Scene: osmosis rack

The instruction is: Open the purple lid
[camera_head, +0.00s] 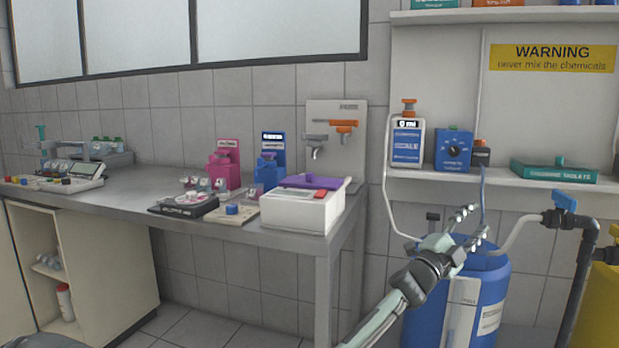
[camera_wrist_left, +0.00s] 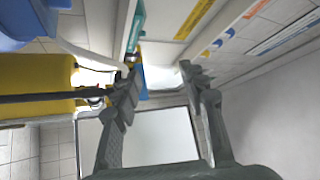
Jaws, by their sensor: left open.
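The purple lid (camera_head: 312,182) lies flat on top of a white box-shaped device (camera_head: 298,212) near the right end of the bench. A red panel shows on the device's front part. My left gripper (camera_head: 472,227) is open and empty, to the right of the device and apart from it, in front of the blue barrel. In the left wrist view the two fingers of my left gripper (camera_wrist_left: 155,85) stand apart with nothing between them. My right gripper is not seen in either view.
The bench (camera_head: 130,192) carries a pink device (camera_head: 224,168), a blue device (camera_head: 270,160) and a black scale (camera_head: 184,206) left of the white device. A blue barrel (camera_head: 483,295) stands right of the bench. A shelf (camera_head: 500,180) holds chemical boxes above it.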

